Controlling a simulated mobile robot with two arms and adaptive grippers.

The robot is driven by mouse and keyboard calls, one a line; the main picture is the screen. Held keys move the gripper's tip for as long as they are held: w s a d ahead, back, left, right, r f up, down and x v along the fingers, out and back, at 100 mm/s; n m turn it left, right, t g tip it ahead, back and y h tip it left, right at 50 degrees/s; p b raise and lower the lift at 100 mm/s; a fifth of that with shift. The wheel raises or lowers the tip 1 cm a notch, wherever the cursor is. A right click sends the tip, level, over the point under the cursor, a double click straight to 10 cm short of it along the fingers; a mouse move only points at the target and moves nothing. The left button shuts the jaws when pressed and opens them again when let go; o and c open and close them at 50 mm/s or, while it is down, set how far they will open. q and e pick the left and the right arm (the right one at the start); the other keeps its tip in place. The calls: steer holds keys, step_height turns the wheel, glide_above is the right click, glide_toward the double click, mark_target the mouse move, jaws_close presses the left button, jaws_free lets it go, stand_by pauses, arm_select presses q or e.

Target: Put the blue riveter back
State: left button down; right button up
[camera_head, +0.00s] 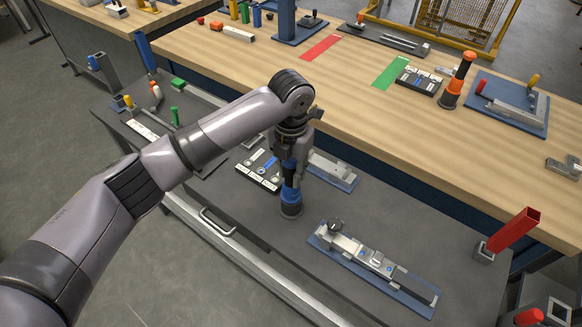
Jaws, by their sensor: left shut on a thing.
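The blue riveter (290,195) stands upright below my left gripper (291,170), with its round dark base over the grey lower table (270,237). My left arm comes in from the left and its gripper points down, shut on the riveter's upper part. The fingers hide that upper part. I cannot tell whether the base touches the table. My right gripper is out of view.
A black tray with white labels (257,178) lies just left of the riveter. A blue plate with a metal fixture (375,266) lies front right. The wooden bench (370,110) behind holds an orange riveter (458,80). A red square tube (513,232) stands at right.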

arm_select(q)
steer(key=shift+r, duration=0.1)
steer(key=shift+f, duration=0.35)
steer(key=c, duration=1.3)
jaws_free()
steer(key=shift+f, duration=0.1)
steer(key=shift+r, duration=0.25)
step_height(320, 180, up, 11)
steer(key=b, duration=0.3)
steer(key=shift+f, duration=0.1)
steer(key=shift+r, duration=0.8)
